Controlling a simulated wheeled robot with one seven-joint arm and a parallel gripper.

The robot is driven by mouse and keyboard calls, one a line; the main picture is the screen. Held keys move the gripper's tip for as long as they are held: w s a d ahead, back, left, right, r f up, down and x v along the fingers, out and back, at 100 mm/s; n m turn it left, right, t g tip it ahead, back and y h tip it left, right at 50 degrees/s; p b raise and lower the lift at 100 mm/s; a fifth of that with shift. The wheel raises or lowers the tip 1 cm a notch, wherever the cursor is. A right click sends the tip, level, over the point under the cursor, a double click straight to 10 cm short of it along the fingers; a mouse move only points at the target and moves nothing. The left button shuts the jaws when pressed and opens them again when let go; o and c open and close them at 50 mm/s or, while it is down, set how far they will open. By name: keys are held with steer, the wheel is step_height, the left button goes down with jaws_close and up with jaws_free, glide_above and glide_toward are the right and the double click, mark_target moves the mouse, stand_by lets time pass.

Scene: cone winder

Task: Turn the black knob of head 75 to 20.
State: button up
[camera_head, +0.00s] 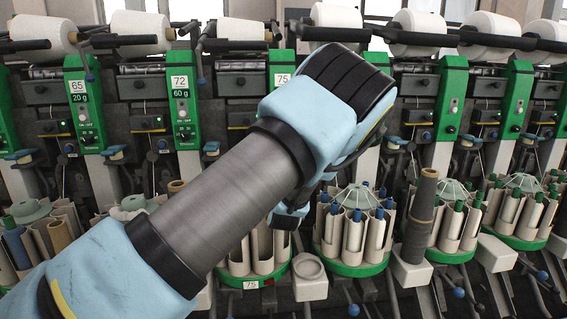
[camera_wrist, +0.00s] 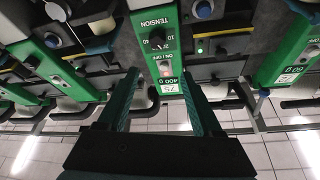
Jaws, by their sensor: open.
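The green panel of head 75 (camera_wrist: 142,18) shows in the wrist view, rotated, with its label reading 75 and 400 g. The black knob (camera_wrist: 155,41) sits on this panel beside the word TENSION. Its printed scale is small, and I cannot tell where it points. My gripper (camera_wrist: 160,76) is open and empty, its two dark fingers reaching toward the panel on either side of the label, short of the knob. In the head view only the top of head 75's panel (camera_head: 282,73) shows; my arm hides its knob.
Neighbouring panels 72 (camera_head: 181,97) and 65 (camera_head: 82,99) stand to the left in the head view. White yarn cones (camera_head: 335,21) lie along the top. Round green bobbin magazines (camera_head: 357,264) and a dark cone (camera_head: 420,215) stand below, crowding the front.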

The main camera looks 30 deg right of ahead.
steer(key=s+a, duration=0.1)
steer(key=s, duration=0.2)
steer(key=s+a, duration=0.1)
steer(key=shift+s+a+b, duration=0.25)
steer(key=shift+a+b, duration=0.1)
steer(key=shift+b, duration=0.05)
